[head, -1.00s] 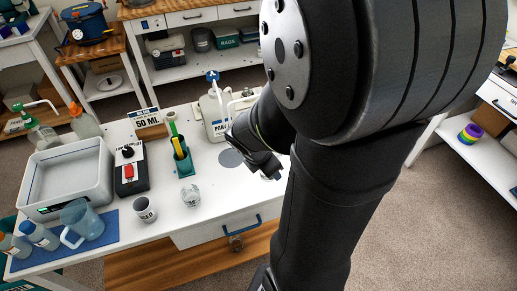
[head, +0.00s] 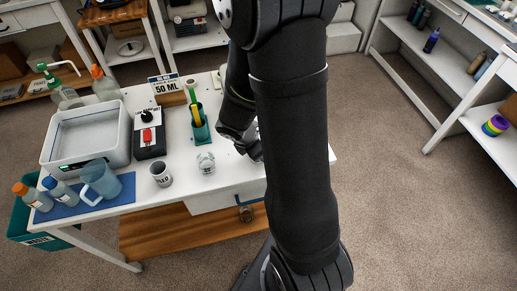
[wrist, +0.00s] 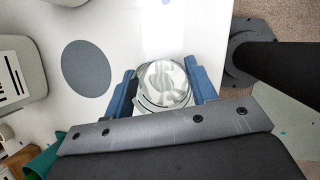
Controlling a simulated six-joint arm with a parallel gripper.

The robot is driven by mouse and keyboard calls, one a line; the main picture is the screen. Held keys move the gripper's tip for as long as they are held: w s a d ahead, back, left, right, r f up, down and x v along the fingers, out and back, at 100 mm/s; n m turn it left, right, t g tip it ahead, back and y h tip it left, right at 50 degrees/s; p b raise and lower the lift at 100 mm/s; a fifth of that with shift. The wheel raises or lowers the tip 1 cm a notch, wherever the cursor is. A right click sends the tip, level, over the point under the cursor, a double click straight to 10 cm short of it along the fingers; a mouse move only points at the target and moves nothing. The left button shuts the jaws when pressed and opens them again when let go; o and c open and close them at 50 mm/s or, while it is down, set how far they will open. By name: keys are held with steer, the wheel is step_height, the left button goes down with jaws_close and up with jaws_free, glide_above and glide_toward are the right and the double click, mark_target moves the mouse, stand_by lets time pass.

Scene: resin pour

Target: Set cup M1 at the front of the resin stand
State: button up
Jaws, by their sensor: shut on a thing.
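My gripper (wrist: 165,78) is shut on a clear round cup (wrist: 164,88), between its blue fingers in the wrist view. No label can be read on it, so I cannot confirm that it is M1. A flat grey disc (wrist: 87,68) lies on the white table to the left of the held cup, apart from it. A pale container (wrist: 18,75) with a label, probably the resin jug, is cut off at the left edge. In the head view my gripper (head: 251,150) is partly behind my arm, and the jug and disc are hidden.
The 50 ML sign (head: 166,86) stands at the back.

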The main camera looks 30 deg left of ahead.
steer(key=shift+f, duration=0.15)
steer(key=o, duration=0.5)
steer(key=shift+f, duration=0.1)
steer(key=o, duration=0.4)
steer(key=shift+o, duration=0.2)
steer(key=v, duration=1.2)
steer(key=shift+r, duration=0.25)
steer(key=shift+w+f, duration=0.1)
steer(key=x, duration=1.2)
steer(key=shift+f, duration=0.1)
steer(key=shift+r, duration=0.2)
